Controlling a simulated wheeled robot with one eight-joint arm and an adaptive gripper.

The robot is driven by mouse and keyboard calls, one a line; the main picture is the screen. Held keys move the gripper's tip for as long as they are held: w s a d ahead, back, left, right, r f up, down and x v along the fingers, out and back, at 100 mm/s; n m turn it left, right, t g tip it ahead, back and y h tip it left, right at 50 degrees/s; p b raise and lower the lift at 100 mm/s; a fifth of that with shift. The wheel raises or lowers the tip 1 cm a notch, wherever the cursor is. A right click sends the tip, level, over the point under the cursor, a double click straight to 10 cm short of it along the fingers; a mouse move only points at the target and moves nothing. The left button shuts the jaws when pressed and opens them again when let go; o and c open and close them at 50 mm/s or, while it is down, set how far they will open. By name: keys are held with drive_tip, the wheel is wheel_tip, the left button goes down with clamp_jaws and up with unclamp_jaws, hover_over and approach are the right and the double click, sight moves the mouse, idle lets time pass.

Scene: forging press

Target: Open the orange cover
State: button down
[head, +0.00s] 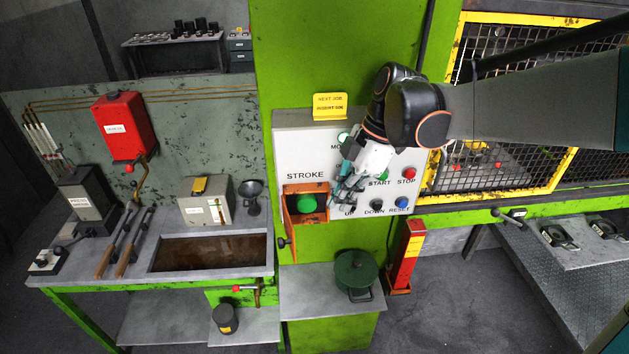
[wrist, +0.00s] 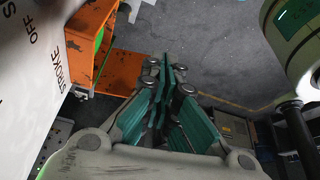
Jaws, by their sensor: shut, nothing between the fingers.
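The orange cover (head: 290,222) under the STROKE label stands swung out to the left of its orange housing (head: 318,188), with a dark knob at its outer end. A green button (head: 307,203) shows uncovered inside the housing. In the wrist view the orange cover (wrist: 118,72) juts out from the white panel, left of my fingers, and part of the green button (wrist: 99,40) shows. My gripper (head: 340,200) is shut and empty, just right of the housing in the head view. In the wrist view my gripper (wrist: 166,62) looks apart from the cover.
The white control panel (head: 285,150) holds several buttons, including a red STOP button (head: 409,173) and a blue RESET button (head: 402,202), close to my gripper. A green pot (head: 355,270) stands on the shelf below. A grey workbench (head: 130,215) is at left.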

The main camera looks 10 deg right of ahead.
drive_tip(key=a+f+p, duration=0.1)
drive_tip(key=a+f, duration=0.6)
drive_tip(key=shift+s+f, duration=0.35)
drive_tip(key=shift+s, duration=0.1)
drive_tip(key=shift+s+a+m+b, duration=0.3)
drive_tip(key=shift+a+m, duration=0.05)
drive_tip(key=shift+a, duration=0.2)
drive_tip(key=shift+s+a+m+b, duration=0.25)
drive_tip(key=shift+s+a+m, duration=0.1)
drive_tip(key=shift+a, duration=0.2)
